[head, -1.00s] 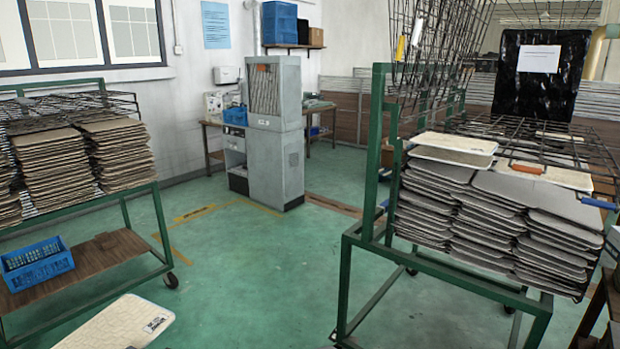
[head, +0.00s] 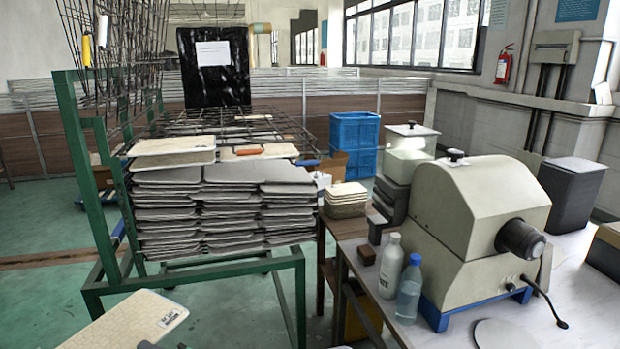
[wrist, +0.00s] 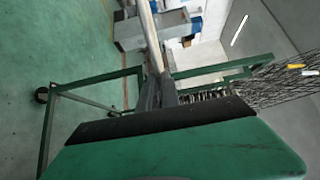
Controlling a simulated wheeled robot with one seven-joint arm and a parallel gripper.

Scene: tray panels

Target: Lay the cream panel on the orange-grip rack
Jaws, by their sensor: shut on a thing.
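The cream panel (head: 112,322) is at the bottom left of the head view, with dark printing at its right corner. My gripper (wrist: 158,92) is shut on the panel, which shows nearly edge-on in the wrist view (wrist: 151,35). In the head view only small dark gripper parts show at the bottom edge. The orange-grip rack (head: 82,165) has a green frame and a wire shelf with an orange grip (head: 262,151). It stands beyond the held panel, apart from it. Stacks of grey panels (head: 225,205) fill it, with cream panels (head: 172,152) on top.
Raised wire shelves (head: 115,40) stand above the rack's back left. On the right, a table (head: 590,315) carries a beige machine (head: 475,215) and two bottles (head: 391,265). A small table with a panel stack (head: 346,203) adjoins the rack. Green floor is open at left.

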